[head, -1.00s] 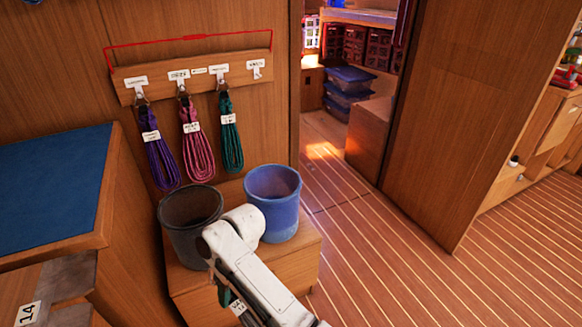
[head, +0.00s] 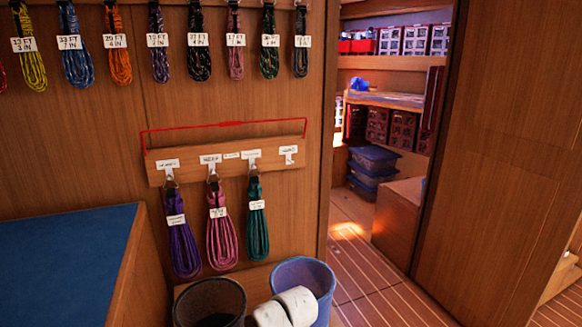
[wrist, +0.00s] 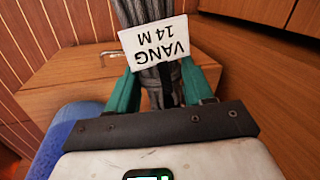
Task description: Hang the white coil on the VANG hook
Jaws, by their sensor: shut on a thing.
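The white coil (wrist: 138,12) looks grey in the wrist view. It has a white tag (wrist: 156,48) reading VANG 14 M, upside down. My gripper (wrist: 162,88) is shut on the coil just behind the tag, with a teal finger on each side. The tag hides part of the coil. The head view shows only part of my white arm at the bottom edge. The hook board (head: 225,160) is on the wall there. Its rightmost hook (head: 289,160) is empty; its label is too blurred to read surely. Purple (head: 182,245), pink (head: 221,240) and green (head: 258,230) coils hang on the other hooks.
A red outline (head: 225,125) frames the board's top. A row of tagged coils (head: 198,45) hangs above. A black bucket (head: 208,300) and a blue bucket (head: 318,275) stand below the board. A blue-topped counter (head: 60,260) is at left; a doorway opens at right.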

